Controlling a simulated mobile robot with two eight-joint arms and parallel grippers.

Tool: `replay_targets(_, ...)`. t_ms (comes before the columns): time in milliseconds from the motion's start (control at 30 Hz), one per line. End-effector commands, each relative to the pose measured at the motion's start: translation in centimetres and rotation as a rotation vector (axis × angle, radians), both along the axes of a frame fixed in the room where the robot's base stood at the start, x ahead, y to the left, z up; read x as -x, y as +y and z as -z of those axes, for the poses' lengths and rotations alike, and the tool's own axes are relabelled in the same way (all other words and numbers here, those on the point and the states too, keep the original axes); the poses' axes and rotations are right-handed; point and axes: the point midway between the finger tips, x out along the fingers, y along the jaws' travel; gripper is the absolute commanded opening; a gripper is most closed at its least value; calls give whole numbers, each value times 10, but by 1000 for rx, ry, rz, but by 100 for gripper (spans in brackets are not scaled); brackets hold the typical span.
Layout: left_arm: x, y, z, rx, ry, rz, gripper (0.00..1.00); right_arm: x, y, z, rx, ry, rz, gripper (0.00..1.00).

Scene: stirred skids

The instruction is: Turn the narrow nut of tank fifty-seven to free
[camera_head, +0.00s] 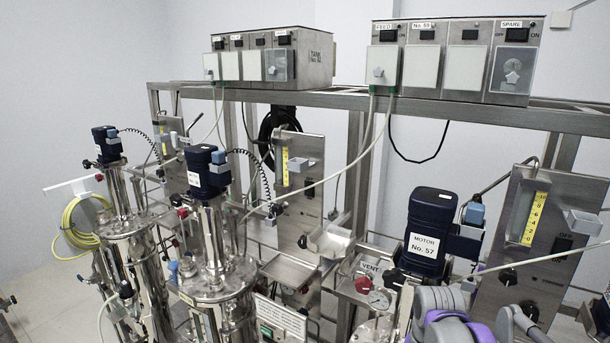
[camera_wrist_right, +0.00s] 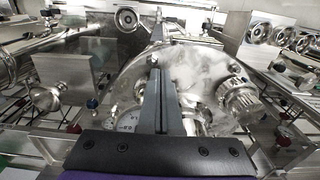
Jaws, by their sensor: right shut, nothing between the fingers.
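Tank fifty-seven is marked by the dark blue motor (camera_head: 428,232) labelled "MOTOR No. 57" at the right of the head view. Its shiny round lid (camera_wrist_right: 200,72) fills the middle of the right wrist view. A ribbed metal nut or cap (camera_wrist_right: 240,100) sits at the lid's right side; I cannot tell if it is the narrow nut. My right gripper (camera_wrist_right: 155,78) is shut and empty, its fingers over the lid and apart from that ribbed part. In the head view, my purple and grey right arm hides part of the tank, and the fingertips do not show. My left gripper is not in view.
A pressure gauge (camera_head: 379,299) and a red "VENT" knob (camera_head: 363,285) stand left of my right arm. A steel panel with a yellow scale (camera_head: 536,217) rises behind. Other tanks (camera_head: 212,276) stand at left. Control boxes (camera_head: 458,60) sit on the frame above.

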Motion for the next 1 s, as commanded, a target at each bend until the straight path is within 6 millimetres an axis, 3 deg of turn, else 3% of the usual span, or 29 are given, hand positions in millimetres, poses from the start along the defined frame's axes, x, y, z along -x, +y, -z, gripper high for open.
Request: replay_targets(1000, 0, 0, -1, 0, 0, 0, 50, 3, -12, -1, 4, -3, 3, 0)
